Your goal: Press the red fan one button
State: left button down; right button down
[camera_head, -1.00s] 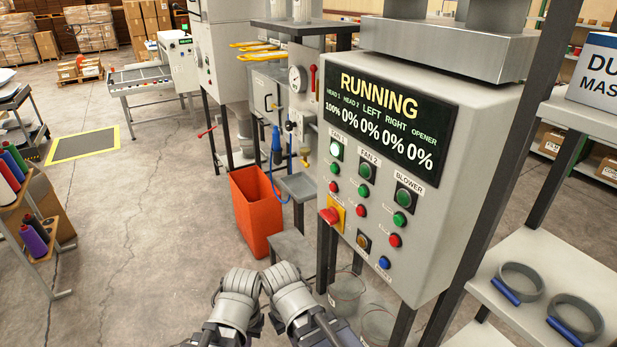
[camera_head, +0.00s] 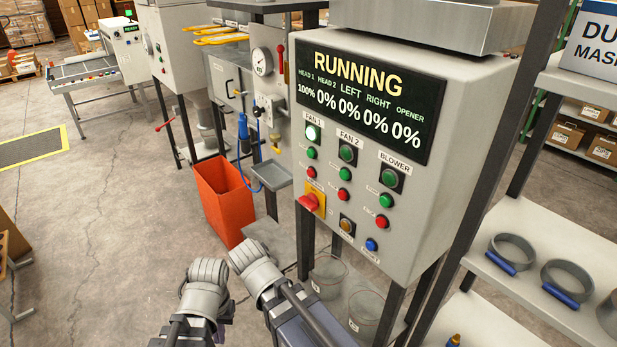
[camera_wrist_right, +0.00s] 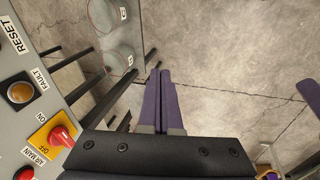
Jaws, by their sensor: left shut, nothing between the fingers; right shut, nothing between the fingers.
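The red fan one button (camera_head: 311,172) is a small round red button on the grey control panel (camera_head: 420,235). Neither gripper visibly touches the panel.
A red knob on a yellow plate (camera_head: 311,203) lies just below the button; it also shows in the right wrist view (camera_wrist_right: 62,136). Fan 2 (camera_head: 343,195) and blower (camera_head: 382,222) red buttons are nearby. An orange bin (camera_head: 222,205) stands left. The display reads RUNNING.

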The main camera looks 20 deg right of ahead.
aim_at(311, 173)
jog(key=w+d+r+m+t+h+b, duration=0.1)
jog(key=w+d+t+h+b, duration=0.2)
jog(key=w, duration=0.5)
jog(key=w+d+r+t+h+b, duration=0.1)
jog(key=w+d+r+t, duration=0.15)
jog(key=w+d, duration=0.35)
jog(key=w+r+n+t+b, duration=0.1)
jog(key=w+r+t, duration=0.3)
jog(key=w, duration=0.2)
jog(key=w+r+n+t+b, duration=0.2)
jog(key=w+r+t, duration=0.1)
jog(key=w, duration=0.4)
jog(key=shift+w+a+r+t, duration=0.25)
jog(key=shift+r+t, duration=0.1)
jog(key=shift+t, duration=0.4)
jog(key=shift+d, duration=0.1)
jog(key=w+d, duration=0.3)
jog(key=d, duration=0.5)
jog(key=shift+d, duration=0.15)
jog(key=shift+w+d, duration=0.15)
jog(key=shift+d, duration=0.2)
